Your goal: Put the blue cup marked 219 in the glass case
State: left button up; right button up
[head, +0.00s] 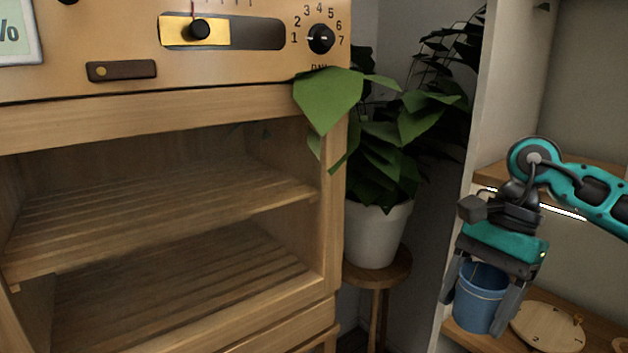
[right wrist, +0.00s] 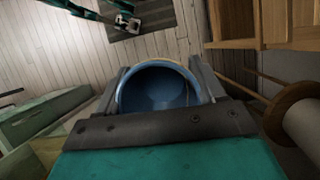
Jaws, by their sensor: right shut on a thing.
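A blue cup (head: 482,298) with a pale band near its rim is held in my right gripper (head: 484,300), at the lower right of the head view. The two fingers are on either side of the cup, and it hangs upright or nearly so. In the right wrist view the open mouth of the blue cup (right wrist: 160,88) shows between the fingers, and it looks empty inside. No number can be read on it. The glass case cannot be made out in either view. My left gripper does not show in the head view.
A wooden cabinet (head: 165,120) with slatted shelves and a dial panel fills the left. A potted plant (head: 375,235) stands on a stool (head: 385,272) between it and a pale shelf unit (head: 478,130). A round wooden disc (head: 545,328) lies near the cup on the shelf unit.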

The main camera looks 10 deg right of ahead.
jog(key=w+a+f+n+g+h, duration=0.2)
jog(key=a+f+n+h, duration=0.2)
jog(key=a+f+n, duration=0.4)
jog(key=n, duration=0.5)
jog(key=shift+a+f+g+p, duration=0.25)
jog(key=shift+f+g+p, duration=0.05)
jog(key=shift+f, duration=0.1)
